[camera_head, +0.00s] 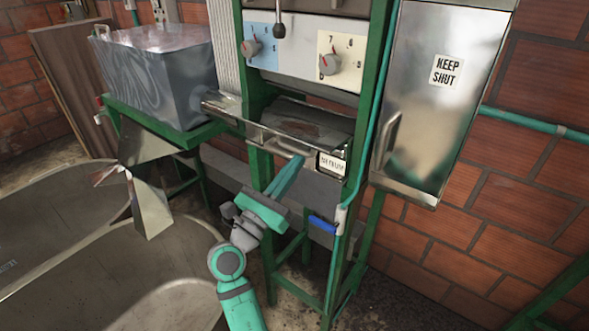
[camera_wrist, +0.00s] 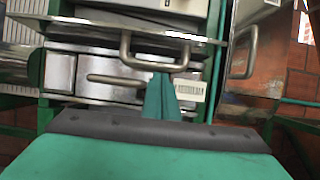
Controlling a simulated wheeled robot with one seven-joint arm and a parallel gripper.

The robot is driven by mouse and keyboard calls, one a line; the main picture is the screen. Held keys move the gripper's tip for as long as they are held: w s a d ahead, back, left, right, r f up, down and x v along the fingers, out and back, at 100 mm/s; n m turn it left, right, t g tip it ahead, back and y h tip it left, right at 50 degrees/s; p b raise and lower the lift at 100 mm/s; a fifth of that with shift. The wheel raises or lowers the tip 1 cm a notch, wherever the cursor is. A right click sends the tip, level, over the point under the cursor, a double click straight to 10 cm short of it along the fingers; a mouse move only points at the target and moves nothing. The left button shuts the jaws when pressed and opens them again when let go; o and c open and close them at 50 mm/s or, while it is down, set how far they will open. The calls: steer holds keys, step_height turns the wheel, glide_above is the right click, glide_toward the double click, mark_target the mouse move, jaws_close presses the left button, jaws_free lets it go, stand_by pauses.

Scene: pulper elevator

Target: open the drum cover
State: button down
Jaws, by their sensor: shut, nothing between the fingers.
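My gripper (camera_head: 296,160) is shut and empty. Its teal fingers point up at the front of the green-framed machine, just below and right of a bar handle (camera_head: 283,149). In the wrist view the fingertips (camera_wrist: 161,76) overlap the lower edge of a looped handle (camera_wrist: 128,54) on a metal plate (camera_wrist: 90,27); I cannot tell whether they touch. A second, straight handle (camera_wrist: 115,80) lies below, left of the fingers, on a metal front. No part is clearly marked as the drum cover; the handled metal plate may be it. A small label (camera_head: 332,163) is hard to read.
A metal door marked KEEP SHUT (camera_head: 420,90) hangs at the right. A knob panel (camera_head: 300,45) is above. A blue-handled valve (camera_head: 323,224) sits low right of my gripper. A grey lidded box (camera_head: 158,70) and large basins (camera_head: 60,215) are at left.

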mark_target(281, 133)
steer(key=r, duration=0.1)
steer(key=s+a+r, duration=0.1)
steer(key=shift+r, duration=0.35)
steer(key=shift+d+f, duration=0.1)
